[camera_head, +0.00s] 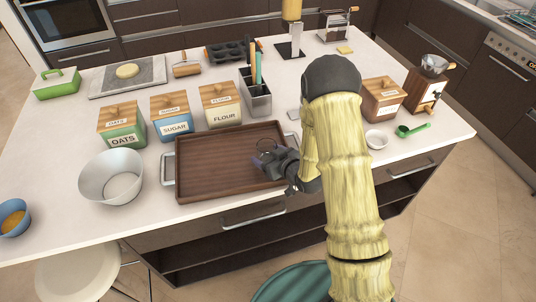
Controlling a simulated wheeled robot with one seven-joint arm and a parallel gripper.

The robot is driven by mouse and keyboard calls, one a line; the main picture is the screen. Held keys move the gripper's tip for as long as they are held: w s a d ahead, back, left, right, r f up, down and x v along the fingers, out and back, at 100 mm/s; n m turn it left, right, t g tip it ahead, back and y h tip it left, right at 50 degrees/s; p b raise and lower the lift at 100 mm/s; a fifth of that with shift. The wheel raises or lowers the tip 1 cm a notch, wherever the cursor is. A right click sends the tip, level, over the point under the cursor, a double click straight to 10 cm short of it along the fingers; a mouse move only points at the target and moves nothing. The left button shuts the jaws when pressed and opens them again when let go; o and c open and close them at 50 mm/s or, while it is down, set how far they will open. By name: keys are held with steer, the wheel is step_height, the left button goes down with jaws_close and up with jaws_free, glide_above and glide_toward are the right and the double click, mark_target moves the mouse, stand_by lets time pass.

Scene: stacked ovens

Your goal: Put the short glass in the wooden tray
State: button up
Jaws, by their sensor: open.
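The wooden tray (206,181) lies on the near side of the white island counter. It is dark brown, rectangular, with grey metal handles at its ends. My gripper (263,161) is over the right part of the tray, with my arm coming in from the right. The jaws are open, though the fingers are small and dark against the wood. A thin, see-through rounded outline shows at the fingers, over the tray. It may be the short glass, but I cannot tell for sure, nor whether it touches the tray floor. The left part of the tray is bare.
A white bowl (111,178) stands left of the tray. Canisters marked oats (122,127), sugar (176,119) and flour (222,107) stand behind it. A grey utensil holder (257,100) is behind the tray's right end. A small white dish (376,139) and green scoop (412,130) lie right of my arm.

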steer(key=b+v, duration=0.1)
steer(key=v, duration=0.8)
steer(key=shift+r, duration=0.1)
steer(key=p+v, duration=0.2)
steer(key=p, duration=0.3)
steer(key=shift+r+p, duration=0.1)
steer(key=shift+p, duration=0.2)
steer(key=shift+s+d+p, duration=0.2)
steer(key=shift+p, duration=0.2)
steer(key=shift+w, duration=0.1)
